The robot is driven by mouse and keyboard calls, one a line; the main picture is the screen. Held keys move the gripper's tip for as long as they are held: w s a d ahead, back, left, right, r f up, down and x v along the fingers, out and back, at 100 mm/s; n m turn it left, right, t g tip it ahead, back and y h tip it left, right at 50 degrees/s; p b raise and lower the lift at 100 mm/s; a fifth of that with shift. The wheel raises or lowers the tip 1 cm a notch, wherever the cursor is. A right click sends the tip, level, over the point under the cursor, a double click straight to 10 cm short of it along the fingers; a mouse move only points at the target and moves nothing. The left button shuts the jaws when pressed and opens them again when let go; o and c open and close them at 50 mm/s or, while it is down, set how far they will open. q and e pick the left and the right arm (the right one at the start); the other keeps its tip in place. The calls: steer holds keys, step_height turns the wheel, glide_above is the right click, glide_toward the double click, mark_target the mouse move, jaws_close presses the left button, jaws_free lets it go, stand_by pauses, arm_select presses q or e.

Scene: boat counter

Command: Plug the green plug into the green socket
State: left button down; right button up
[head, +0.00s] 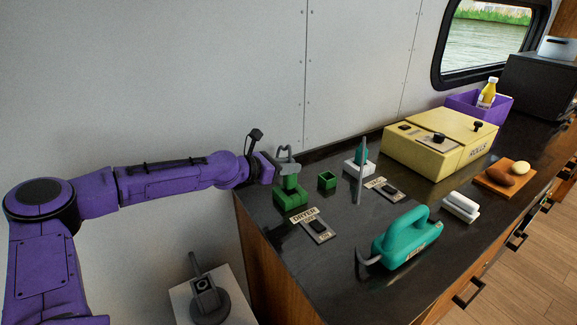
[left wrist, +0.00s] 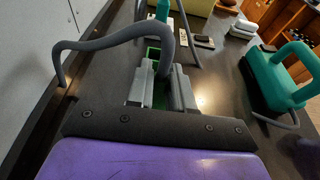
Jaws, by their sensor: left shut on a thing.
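My left gripper (head: 287,172) is shut on the green plug (head: 289,183), at the left end of the counter. A grey cable loops up from the plug and arches over the fingers in the left wrist view. My right gripper is not in view.
A small open green box (head: 327,181) stands just right of the gripper. Beyond it, a teal plug (head: 361,153) is in a white base. A DRYER switch plate (head: 317,228) lies in front.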

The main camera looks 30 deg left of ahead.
arm_select(q)
steer(key=shift+f+b, duration=0.65)
steer(key=shift+f, duration=0.15)
steer(key=c, duration=0.9)
jaws_free()
steer(key=p+v, duration=1)
steer(key=p, duration=0.1)
steer(key=shift+s+a+r+p, duration=0.1)
steer(key=shift+s+a+p, duration=0.05)
steer(key=shift+s+p, duration=0.15)
